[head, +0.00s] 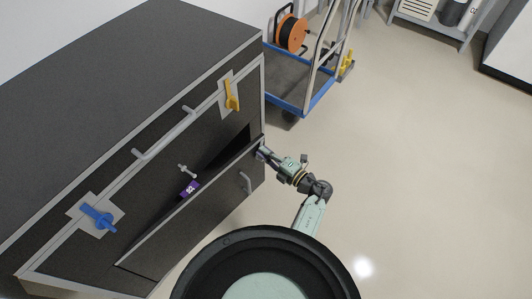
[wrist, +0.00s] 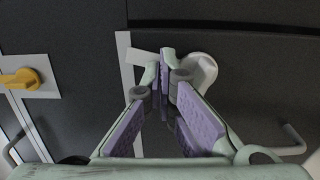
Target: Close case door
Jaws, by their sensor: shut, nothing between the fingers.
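The case (head: 130,80) is a large dark cabinet with light edges. Its door (head: 195,225) is a dark panel low on the front, tilted outward at the top, leaving a dark wedge-shaped gap. A grey pull handle (head: 245,183) is on the door's outer face, near its right end. My gripper (head: 262,153) is at the door's upper right corner; whether it touches is unclear. In the wrist view my gripper (wrist: 166,58) is shut and empty, its purple-padded fingers in front of a dark panel and a pale rounded fitting (wrist: 203,72).
A blue trolley (head: 300,95) with an orange reel (head: 291,33) stands behind. The floor (head: 420,170) on the right is clear.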

